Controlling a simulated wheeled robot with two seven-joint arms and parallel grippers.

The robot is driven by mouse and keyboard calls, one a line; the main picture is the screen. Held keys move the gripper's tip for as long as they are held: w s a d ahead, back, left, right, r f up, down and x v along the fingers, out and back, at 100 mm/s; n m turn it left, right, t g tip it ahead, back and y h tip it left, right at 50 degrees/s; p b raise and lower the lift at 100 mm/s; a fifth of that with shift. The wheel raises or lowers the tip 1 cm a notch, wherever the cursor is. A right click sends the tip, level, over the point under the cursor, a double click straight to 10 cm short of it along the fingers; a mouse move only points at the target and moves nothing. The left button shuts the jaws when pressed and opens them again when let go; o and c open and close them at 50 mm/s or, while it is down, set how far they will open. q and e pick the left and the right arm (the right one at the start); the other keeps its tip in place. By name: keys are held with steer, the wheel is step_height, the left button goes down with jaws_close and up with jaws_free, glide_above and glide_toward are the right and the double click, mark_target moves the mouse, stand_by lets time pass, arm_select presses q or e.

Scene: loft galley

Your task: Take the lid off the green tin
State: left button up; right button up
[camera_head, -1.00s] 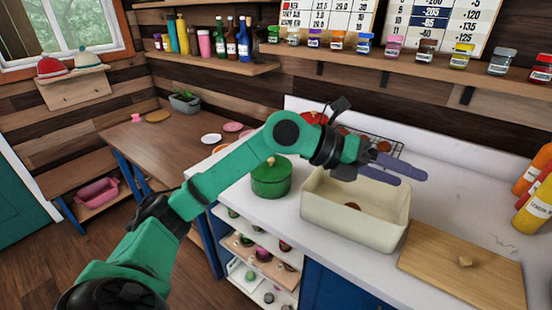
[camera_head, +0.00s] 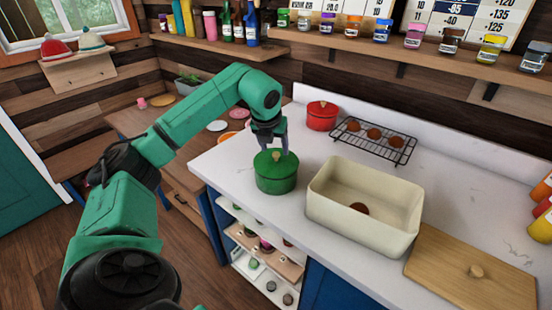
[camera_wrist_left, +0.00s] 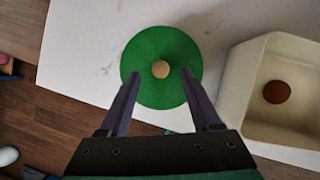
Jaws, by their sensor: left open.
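The green tin (camera_head: 276,183) stands on the white counter with its green lid (camera_head: 266,162) on. The lid has a round pale wooden knob (camera_head: 276,155). In the left wrist view the lid (camera_wrist_left: 150,93) is seen from above, with the knob (camera_wrist_left: 160,69) near its middle. My left gripper (camera_head: 275,150) points down over the lid. Its two fingers are apart, one on each side of the knob in the head view; in the wrist view the fingertips (camera_wrist_left: 160,73) flank it with gaps. I cannot tell exactly how high the tips are. My right gripper is not in view.
A cream bin (camera_head: 325,212) with a brown round thing inside stands right of the tin. A wooden board with a knob (camera_head: 440,268) lies further right. A red pot (camera_head: 321,115) and a wire rack (camera_head: 397,153) are behind. The counter's front-left edge is close to the tin.

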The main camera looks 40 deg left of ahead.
mark_target(276, 158)
arm_select(q)
steer(key=shift+x, duration=1.4)
steer(key=shift+r, duration=0.1)
jaws_close()
